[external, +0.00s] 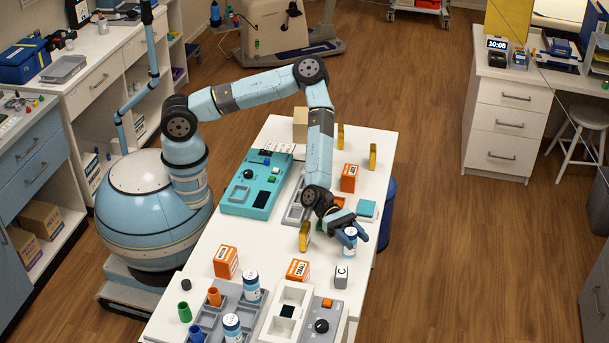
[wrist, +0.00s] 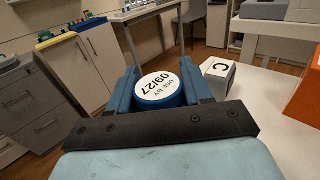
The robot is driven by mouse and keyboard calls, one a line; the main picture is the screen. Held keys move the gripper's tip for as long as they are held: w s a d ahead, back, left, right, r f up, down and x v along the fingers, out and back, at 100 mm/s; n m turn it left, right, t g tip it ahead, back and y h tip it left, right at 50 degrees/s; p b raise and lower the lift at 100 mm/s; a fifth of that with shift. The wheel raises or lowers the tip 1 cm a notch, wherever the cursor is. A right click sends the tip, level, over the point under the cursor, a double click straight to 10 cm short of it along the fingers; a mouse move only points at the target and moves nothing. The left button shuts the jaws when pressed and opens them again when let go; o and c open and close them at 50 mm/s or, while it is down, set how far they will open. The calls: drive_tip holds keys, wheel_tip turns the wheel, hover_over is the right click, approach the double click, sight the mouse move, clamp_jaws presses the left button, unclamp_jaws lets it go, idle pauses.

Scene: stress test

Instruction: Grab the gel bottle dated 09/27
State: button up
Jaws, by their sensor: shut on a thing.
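My gripper (external: 349,231) is shut on a white bottle with a blue band (external: 350,239) near the right edge of the white table (external: 215,240).
Orange boxes (external: 298,270) (external: 226,262) and a yellow block (external: 304,236) are nearby. A teal device (external: 255,190) lies farther back.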

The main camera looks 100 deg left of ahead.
drive_tip(key=shift+c, duration=1.4)
